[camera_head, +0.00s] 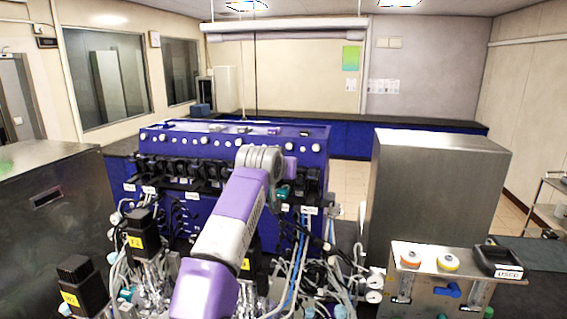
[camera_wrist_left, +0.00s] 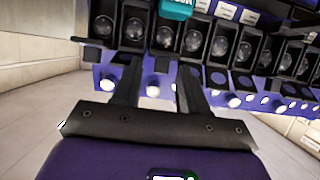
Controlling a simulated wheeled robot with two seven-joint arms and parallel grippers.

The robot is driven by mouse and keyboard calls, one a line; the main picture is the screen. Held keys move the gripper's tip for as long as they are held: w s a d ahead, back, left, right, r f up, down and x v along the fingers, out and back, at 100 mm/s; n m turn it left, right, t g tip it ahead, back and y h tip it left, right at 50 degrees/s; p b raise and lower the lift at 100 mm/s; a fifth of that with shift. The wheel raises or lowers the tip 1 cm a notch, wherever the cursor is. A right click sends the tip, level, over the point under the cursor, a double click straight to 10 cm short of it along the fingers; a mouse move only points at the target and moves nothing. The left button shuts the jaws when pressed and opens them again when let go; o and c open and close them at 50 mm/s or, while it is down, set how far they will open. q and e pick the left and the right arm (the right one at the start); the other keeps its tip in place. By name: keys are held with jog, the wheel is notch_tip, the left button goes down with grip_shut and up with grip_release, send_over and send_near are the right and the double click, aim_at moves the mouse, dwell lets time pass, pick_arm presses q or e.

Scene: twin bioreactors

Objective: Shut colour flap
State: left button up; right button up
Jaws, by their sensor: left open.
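A teal flap-like piece with white lettering (camera_wrist_left: 176,8) is at the top edge of the left wrist view, partly cut off. It sits at the row of black pump heads with round dark windows. I cannot tell whether it is open or shut. A teal piece also shows in the head view (camera_head: 281,193), beside my arm. My left gripper (camera_wrist_left: 158,82) has its two dark fingers spread apart with nothing between them, in front of the pump row. In the head view my purple and grey arm hides the gripper and part of the row. My right gripper is not in view.
The blue bioreactor cabinet (camera_head: 225,139) has white knobs along its top. Black motors (camera_head: 143,232), tubes and cables crowd the space below it. A large steel box (camera_head: 436,185) stands to the right, with a steel panel and black tray (camera_head: 499,262) in front.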

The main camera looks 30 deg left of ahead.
pick_arm(q)
jog(key=shift+w, duration=0.25)
jog(key=shift+s+a, duration=0.1)
jog(key=shift+f, duration=0.1)
jog(key=c, duration=0.7)
jog(key=t+b, duration=0.1)
jog(key=b, duration=0.2)
jog(key=shift+f+y, duration=0.3)
jog(key=shift+f, duration=0.05)
jog(key=shift+c, duration=0.2)
jog(key=shift+r+t+b, duration=0.1)
jog(key=shift+t+b, duration=0.2)
jog(key=shift+b, duration=0.3)
